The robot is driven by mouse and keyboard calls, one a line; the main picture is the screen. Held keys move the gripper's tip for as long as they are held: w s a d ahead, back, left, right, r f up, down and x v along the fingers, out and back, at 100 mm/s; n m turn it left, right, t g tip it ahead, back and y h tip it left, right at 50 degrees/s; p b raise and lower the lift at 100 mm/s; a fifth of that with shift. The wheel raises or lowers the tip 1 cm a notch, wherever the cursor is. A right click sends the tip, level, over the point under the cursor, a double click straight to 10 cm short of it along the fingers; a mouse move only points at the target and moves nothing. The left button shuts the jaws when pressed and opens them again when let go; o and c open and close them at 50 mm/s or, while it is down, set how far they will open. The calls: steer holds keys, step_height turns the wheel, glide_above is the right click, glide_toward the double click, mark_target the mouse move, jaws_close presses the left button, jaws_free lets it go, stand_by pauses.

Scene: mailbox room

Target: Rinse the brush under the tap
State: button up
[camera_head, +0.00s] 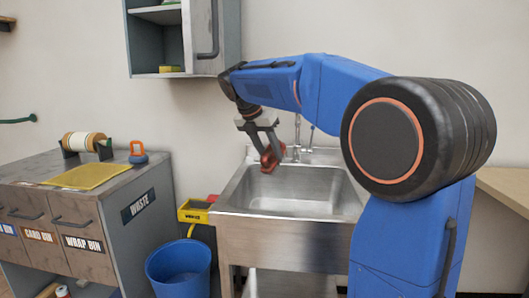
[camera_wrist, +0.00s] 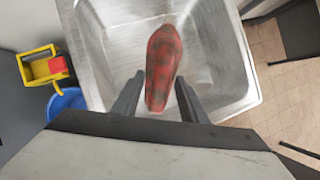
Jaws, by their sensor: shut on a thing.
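My gripper (camera_head: 264,146) is shut on the brush (camera_head: 269,159) and holds it above the left back part of the steel sink (camera_head: 285,230). In the wrist view the brush (camera_wrist: 164,58) is a red, rounded piece with dark smudges, between the two fingers of my gripper (camera_wrist: 158,95). Its far end points away over the sink basin (camera_wrist: 215,60). The metal tap (camera_head: 297,140) stands at the back of the sink, just right of the brush. I cannot tell whether water runs.
A blue bucket (camera_head: 180,268) and a yellow caddy (camera_head: 193,212) stand left of the sink. A wall cupboard (camera_head: 215,40) hangs above. A wooden counter (camera_head: 505,186) is right.

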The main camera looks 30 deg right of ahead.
steer(key=w+d+f, duration=0.2)
steer(key=w+d, duration=0.1)
steer(key=d, duration=0.6)
steer(key=shift+w+d, duration=0.2)
steer(key=shift+d, duration=0.1)
stand_by(0.4)
steer(key=shift+s, duration=0.15)
stand_by(0.4)
steer(key=shift+s+d, duration=0.2)
steer(key=shift+s, duration=0.2)
steer(key=shift+w+a, duration=0.1)
steer(key=shift+w, duration=0.1)
steer(key=shift+w+a, duration=0.1)
steer(key=shift+w, duration=0.3)
steer(key=shift+s, duration=0.2)
steer(key=shift+s+d, duration=0.2)
steer(key=shift+s, duration=0.2)
